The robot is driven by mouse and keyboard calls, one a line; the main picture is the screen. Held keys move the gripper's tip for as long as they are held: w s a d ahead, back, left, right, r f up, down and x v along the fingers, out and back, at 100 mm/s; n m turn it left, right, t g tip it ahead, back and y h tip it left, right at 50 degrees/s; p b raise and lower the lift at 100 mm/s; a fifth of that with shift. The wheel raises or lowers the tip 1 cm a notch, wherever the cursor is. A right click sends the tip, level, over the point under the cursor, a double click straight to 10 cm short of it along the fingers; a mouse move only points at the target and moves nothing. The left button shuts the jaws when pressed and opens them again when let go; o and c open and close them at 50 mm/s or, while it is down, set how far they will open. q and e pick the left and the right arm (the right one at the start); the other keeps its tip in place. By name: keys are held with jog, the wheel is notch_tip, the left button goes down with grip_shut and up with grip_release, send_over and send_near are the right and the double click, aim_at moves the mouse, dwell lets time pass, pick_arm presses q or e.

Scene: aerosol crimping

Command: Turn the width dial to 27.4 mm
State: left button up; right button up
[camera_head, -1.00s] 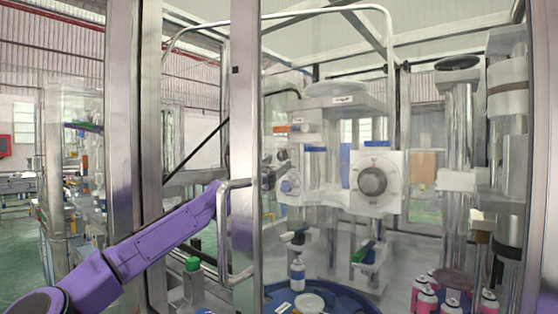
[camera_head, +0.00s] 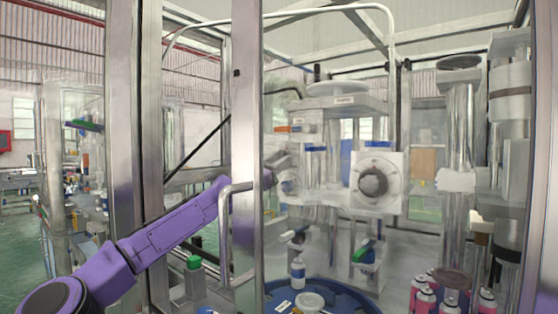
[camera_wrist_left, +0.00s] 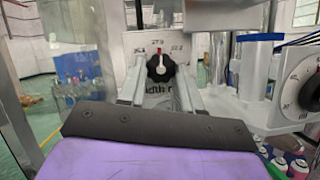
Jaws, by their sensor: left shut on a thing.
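The width dial shows in the left wrist view as a dark knob (camera_wrist_left: 160,68) on a pale panel. A red mark stands at its top, pointing up at a number that looks like 27-something; its last digit is too small to read surely. Smaller numbers stand to the upper left and right. My left gripper (camera_wrist_left: 160,80) has its fingers on both sides of the knob, shut on it. In the head view my left gripper (camera_head: 281,161) is at the left side of the machine, partly behind the door post. My right gripper is out of view.
A larger round dial (camera_head: 373,182) faces front on the machine. A metal door post (camera_head: 245,120) and its handle (camera_head: 226,235) stand close to my left arm. A blue turntable (camera_head: 345,300) lies below, with pink cans (camera_head: 425,298) at the right.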

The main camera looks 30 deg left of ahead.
pick_arm(q)
jog(key=shift+a+r+m+g+h+p, duration=0.15)
jog(key=shift+m+g+h+p, duration=0.75)
jog(key=shift+m+p, duration=2.05)
jog(key=shift+a+r+m+g+h+p, duration=0.15)
jog(key=shift+m+g+h+p, duration=0.3)
jog(key=shift+m+g+p, duration=2.3)
jog(key=shift+a+r+m+t+h+p, duration=0.1)
jog(key=shift+r+m+t+h+p, duration=0.4)
jog(key=shift+m+p, duration=2.55)
jog(key=m+b, duration=0.2)
jog(key=m, duration=0.1)
jog(key=shift+f+g+b, duration=0.25)
jog(key=shift+f+b, duration=0.15)
jog(key=o, duration=1)
jog(key=shift+o, duration=0.2)
jog(key=shift+r, duration=0.2)
jog(key=shift+s, duration=0.15)
